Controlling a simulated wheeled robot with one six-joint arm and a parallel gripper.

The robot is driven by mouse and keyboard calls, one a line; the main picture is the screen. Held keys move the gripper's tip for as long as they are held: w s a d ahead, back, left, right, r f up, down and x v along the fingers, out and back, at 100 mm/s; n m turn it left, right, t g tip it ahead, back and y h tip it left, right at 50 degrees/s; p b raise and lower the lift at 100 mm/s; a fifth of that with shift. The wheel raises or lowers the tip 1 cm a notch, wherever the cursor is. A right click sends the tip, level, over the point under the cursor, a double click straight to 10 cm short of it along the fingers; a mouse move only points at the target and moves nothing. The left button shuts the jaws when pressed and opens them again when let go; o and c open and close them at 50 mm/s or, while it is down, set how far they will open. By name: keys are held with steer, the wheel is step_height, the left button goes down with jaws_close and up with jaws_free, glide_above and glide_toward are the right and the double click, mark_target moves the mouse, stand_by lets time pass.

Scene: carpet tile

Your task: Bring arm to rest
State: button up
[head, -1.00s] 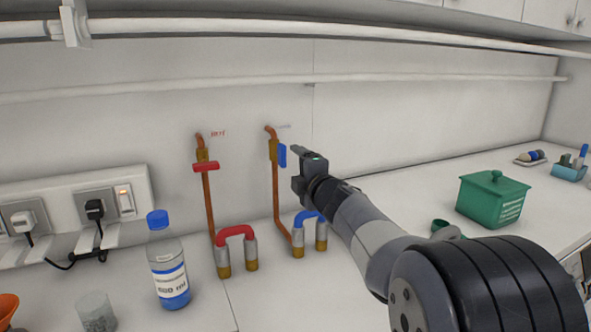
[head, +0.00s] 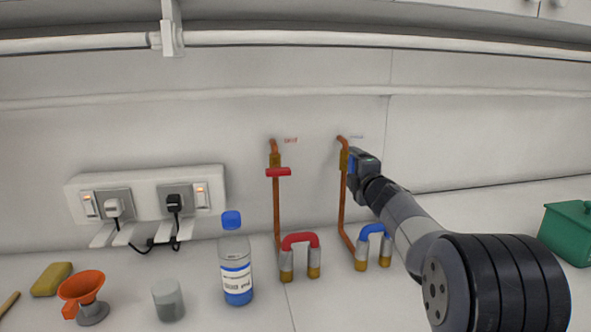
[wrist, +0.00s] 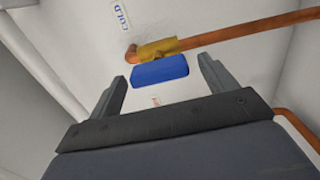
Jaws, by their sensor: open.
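My gripper (head: 358,158) is held up close to the wall, in front of the cold pipe's valve. In the wrist view my gripper (wrist: 163,80) is open, with one finger on each side of the valve's blue handle (wrist: 160,71). The handle sits a little beyond and between the fingertips, and nothing is gripped. The brass valve body (wrist: 158,48) and a COLD label show behind it. In the head view the gripper mostly covers the blue handle. My arm reaches in from the lower right.
The hot pipe's red handle (head: 278,172) is left of my gripper. Below stand a red-topped fitting (head: 300,240) and a blue-topped one (head: 375,232). A bottle (head: 236,270), glass beaker (head: 168,300) and orange funnel (head: 82,287) are farther left. A green box (head: 568,235) is at right.

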steer(key=shift+w+a, duration=0.2)
steer(key=shift+w, duration=0.6)
steer(key=shift+s, duration=0.1)
